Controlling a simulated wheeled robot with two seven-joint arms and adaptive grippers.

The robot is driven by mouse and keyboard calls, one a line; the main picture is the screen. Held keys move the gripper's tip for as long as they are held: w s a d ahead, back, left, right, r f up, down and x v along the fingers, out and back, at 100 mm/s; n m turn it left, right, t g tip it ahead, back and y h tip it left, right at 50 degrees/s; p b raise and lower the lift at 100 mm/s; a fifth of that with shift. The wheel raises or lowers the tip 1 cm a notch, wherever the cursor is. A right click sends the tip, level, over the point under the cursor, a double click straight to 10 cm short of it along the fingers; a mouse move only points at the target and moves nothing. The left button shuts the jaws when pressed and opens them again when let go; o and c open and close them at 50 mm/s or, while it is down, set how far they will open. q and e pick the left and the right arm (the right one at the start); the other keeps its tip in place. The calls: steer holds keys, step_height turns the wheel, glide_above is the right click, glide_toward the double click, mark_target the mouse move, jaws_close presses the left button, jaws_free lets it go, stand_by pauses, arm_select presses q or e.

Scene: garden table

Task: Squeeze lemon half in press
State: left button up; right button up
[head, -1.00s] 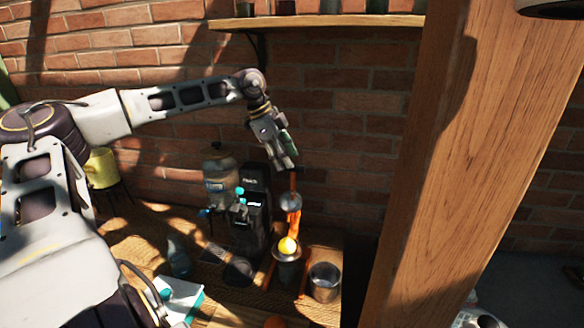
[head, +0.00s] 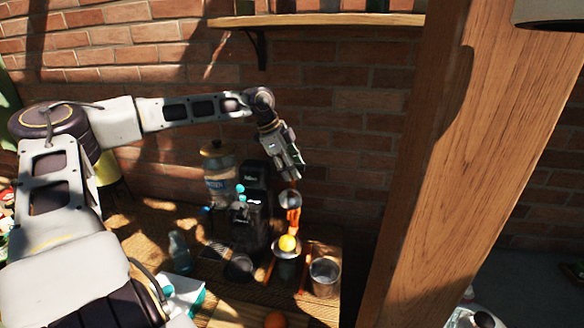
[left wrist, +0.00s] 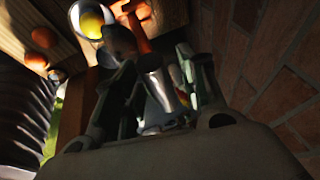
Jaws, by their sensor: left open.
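The yellow lemon half (head: 288,243) sits cut in the lower cup of the press, with the press's metal upper part (head: 290,199) raised above it on an orange-brown stand (head: 293,218). My left gripper (head: 291,173) is open, pointing down just above the top of the press. In the left wrist view, the lemon half (left wrist: 90,24) lies in its round cup at the upper left, beyond the fingers. A shiny metal piece (left wrist: 155,85) shows between the fingers (left wrist: 163,88); I cannot tell whether they touch it. My right gripper is not in view.
A metal cup (head: 324,277) stands right of the press. A black coffee machine (head: 250,225) and a glass jar (head: 218,185) stand close on its left. An orange (head: 275,319) lies in front. A wooden post (head: 450,160) rises at right, and a brick wall is behind.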

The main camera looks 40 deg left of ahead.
arm_select(q)
jaws_close()
steer(key=shift+r, duration=0.1)
stand_by(0.4)
